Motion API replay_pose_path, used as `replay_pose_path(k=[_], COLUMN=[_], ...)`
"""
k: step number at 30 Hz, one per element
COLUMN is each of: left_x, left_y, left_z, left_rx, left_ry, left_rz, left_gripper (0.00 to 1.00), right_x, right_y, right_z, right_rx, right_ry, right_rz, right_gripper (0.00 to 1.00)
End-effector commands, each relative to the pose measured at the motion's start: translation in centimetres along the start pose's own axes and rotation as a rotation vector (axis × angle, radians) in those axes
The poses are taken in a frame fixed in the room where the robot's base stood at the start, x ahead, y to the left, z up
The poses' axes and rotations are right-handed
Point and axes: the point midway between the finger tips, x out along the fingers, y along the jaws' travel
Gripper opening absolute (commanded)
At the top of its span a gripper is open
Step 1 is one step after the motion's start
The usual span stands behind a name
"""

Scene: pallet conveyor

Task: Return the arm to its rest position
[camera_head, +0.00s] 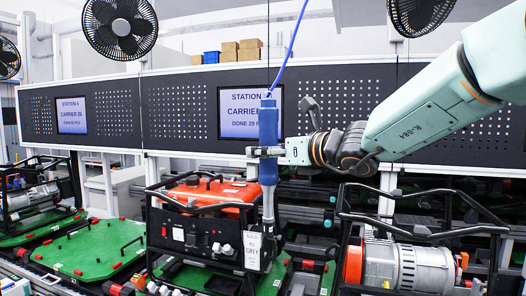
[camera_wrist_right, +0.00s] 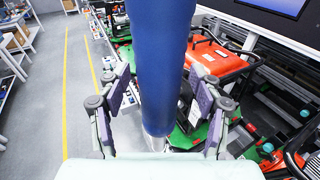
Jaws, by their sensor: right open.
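My right arm comes in from the right in the head view. Its gripper (camera_head: 266,151) is at the blue hanging tool (camera_head: 268,122), with the fingers around the tool's body. In the right wrist view the tool (camera_wrist_right: 165,60) stands upright between the two spread fingers, with a finger on each side. The gripper is open; whether a finger touches the tool cannot be told. The tool hangs from a blue cable, and its lower end is by the front of a generator with a red tank (camera_head: 205,193). My left gripper is not in view.
A generator with a silver engine (camera_head: 405,265) in a black frame stands under my right arm. A green pallet (camera_head: 90,250) lies at the left, with another framed generator (camera_head: 38,195) beyond. A dark perforated panel with screens (camera_head: 72,115) runs behind. A grey floor (camera_wrist_right: 50,90) shows in the wrist view.

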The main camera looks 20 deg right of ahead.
Motion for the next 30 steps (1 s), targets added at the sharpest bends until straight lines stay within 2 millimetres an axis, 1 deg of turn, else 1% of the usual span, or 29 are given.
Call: replay_pose_path(k=[1, 3, 6, 9, 12, 17, 19, 20, 23, 24, 26, 27, 29, 30], left_x=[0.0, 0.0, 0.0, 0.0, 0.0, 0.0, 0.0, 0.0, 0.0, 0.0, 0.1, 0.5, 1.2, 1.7], left_y=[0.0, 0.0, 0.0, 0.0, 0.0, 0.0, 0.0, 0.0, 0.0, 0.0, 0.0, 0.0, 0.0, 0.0], left_z=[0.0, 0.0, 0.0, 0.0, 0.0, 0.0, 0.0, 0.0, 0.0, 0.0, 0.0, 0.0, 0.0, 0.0], left_rx=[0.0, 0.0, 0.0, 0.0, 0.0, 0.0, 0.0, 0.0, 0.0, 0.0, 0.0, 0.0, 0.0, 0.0], left_ry=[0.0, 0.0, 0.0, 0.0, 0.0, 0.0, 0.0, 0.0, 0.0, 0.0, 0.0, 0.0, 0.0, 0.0], left_rz=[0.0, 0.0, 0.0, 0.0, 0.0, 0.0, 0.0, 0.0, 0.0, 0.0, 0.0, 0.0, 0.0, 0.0], left_gripper=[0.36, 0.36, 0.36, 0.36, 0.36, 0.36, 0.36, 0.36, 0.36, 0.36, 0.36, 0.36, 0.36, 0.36], right_x=[-0.9, -2.2, -3.7, -4.7, -5.3, -5.5, -5.5, -5.6, -6.1, -6.5, -7.2, -7.6, -8.3, -8.8], right_y=[0.0, -0.1, 0.0, 0.0, 0.0, 0.0, -0.5, -0.7, -1.0, -1.1, -1.3, -1.5, -1.8, -2.1], right_z=[0.1, 0.2, 0.1, 0.1, 0.1, 0.0, -0.8, -1.5, -5.3, -7.1, -10.0, -12.6, -16.8, -19.5], right_rx=[0.004, 0.005, 0.003, 0.004, 0.001, -0.015, -0.067, -0.111, -0.308, -0.403, -0.55, -0.645, -0.789, -0.883], right_ry=[-0.003, -0.005, -0.004, -0.004, -0.002, 0.002, 0.037, 0.067, 0.217, 0.285, 0.39, 0.465, 0.577, 0.646], right_rz=[0.001, 0.0, 0.001, 0.0, 0.001, -0.001, -0.021, -0.028, -0.035, -0.03, -0.018, -0.003, 0.031, 0.058], right_gripper=[0.65, 0.65, 0.65, 0.65, 0.65, 0.65, 0.65, 0.65, 0.65, 0.65, 0.65, 0.65, 0.65, 0.65])
